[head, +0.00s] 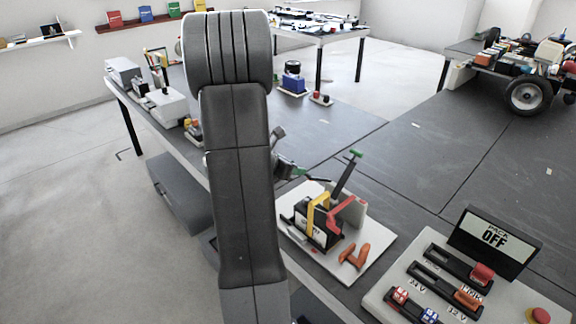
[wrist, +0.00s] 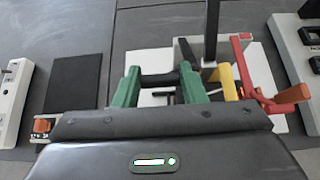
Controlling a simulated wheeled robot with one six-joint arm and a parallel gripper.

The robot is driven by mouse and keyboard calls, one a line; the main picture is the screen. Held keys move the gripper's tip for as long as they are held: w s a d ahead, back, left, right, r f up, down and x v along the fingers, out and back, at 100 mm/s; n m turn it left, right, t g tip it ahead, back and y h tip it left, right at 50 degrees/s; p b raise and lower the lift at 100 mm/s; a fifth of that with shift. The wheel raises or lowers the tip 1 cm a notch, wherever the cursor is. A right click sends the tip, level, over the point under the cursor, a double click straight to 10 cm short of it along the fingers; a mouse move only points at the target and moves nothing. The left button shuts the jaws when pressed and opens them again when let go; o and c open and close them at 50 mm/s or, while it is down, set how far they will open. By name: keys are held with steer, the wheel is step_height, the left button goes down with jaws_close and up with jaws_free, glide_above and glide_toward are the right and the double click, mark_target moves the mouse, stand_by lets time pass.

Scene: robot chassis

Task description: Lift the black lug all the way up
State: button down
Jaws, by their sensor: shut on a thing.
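My gripper (wrist: 158,85) has green fingers, one on each side of a dark bar, the black lug (wrist: 160,79), and is shut on it. In the head view my arm hides most of the gripper; only a green fingertip shows beside it. The battery (head: 312,226) stands on a white board (head: 378,250), with a yellow strap (head: 311,214) and a red lug (head: 346,214) on top. The red lug (wrist: 241,65) and yellow strap (wrist: 228,82) lie right of the fingers in the wrist view. I cannot tell how high the black lug is.
A panel (head: 390,297) with switches and a display reading "PACK OFF" (head: 495,240) stands at right.

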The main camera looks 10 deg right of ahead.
steer(key=w+d+r+p, duration=0.1)
steer(key=w+d+r, duration=0.5)
steer(key=d, duration=0.3)
steer(key=shift+d+r, duration=0.15)
steer(key=shift+r, duration=0.2)
steer(key=shift+w+d+r, duration=0.1)
steer(key=shift+w, duration=0.05)
steer(key=c, duration=1.3)
jaws_free()
steer(key=o, duration=0.4)
steer(key=shift+w+d, duration=0.1)
steer(key=shift+d, duration=0.1)
steer(key=shift+f, duration=0.2)
steer(key=shift+a, duration=0.1)
